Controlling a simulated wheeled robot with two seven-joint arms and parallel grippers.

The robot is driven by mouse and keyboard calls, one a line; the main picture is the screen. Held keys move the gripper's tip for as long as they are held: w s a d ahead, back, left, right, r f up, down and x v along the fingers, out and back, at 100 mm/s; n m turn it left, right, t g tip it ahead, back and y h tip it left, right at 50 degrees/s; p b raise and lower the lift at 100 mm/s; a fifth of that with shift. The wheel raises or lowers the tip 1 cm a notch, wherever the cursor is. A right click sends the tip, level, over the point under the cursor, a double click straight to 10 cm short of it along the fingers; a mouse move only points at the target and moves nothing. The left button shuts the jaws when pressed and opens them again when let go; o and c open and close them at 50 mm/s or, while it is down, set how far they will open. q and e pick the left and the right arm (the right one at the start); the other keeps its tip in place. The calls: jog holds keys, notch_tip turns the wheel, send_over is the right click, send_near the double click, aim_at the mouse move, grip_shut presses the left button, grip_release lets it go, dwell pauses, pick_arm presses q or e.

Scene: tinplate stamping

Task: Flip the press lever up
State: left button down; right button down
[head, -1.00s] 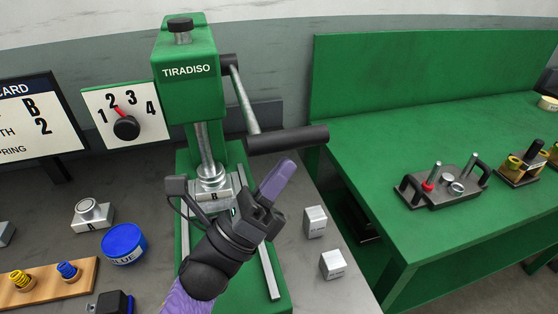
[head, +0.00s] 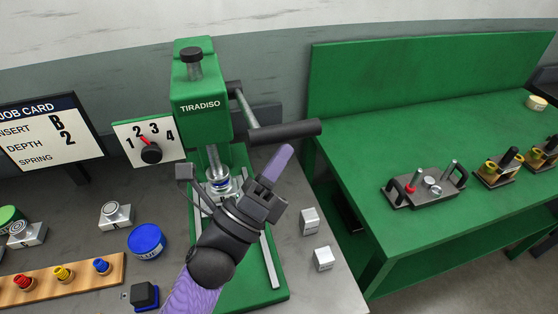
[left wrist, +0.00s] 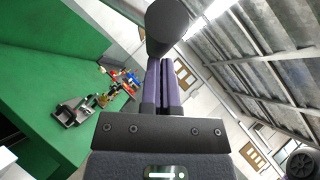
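The green press (head: 203,109) marked TIRADISO stands on the grey bench. Its lever is a metal rod (head: 246,110) on the right side, ending in a thick black handle (head: 285,132). The rod slopes down toward me, so the handle is below the pivot. My left gripper (head: 280,156) has its purple fingers together, pointing up just under the handle. In the left wrist view the fingers (left wrist: 165,80) are closed with nothing between them, and the dark handle (left wrist: 168,24) is just beyond their tips. Contact is hard to tell. My right gripper is not in view.
A depth dial (head: 151,153) and a job card (head: 45,132) stand left of the press. A blue tin (head: 147,241) and a wooden insert rack (head: 62,277) lie left. Two small blocks (head: 315,240) lie right. A green table (head: 400,130) with fixtures stands further right.

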pick_arm(q)
jog(key=r+n+y+p, duration=0.1)
jog(key=r+p, duration=0.2)
jog(key=p, duration=0.1)
jog(key=w+r+n+y+p, duration=0.1)
jog(key=r+n+p, duration=0.1)
jog(key=r+p, duration=0.1)
jog(key=w+r+n+y+p, duration=0.1)
jog(key=r+p, duration=0.3)
jog(key=shift+w+a+r+n+y+p, duration=0.1)
jog(key=shift+w+a+n+y+p, duration=0.1)
jog(key=shift+a+n+y+p, duration=0.15)
jog(key=w+a+r+n+y+p, duration=0.1)
jog(key=w+a+r+p, duration=0.1)
jog(key=w+r+p, duration=0.3)
jog(key=shift+r+g+p, duration=0.3)
jog(key=shift+r+p, duration=0.55)
jog(key=shift+p, duration=0.05)
jog(key=shift+r+n, duration=0.15)
jog(key=shift+n, duration=0.1)
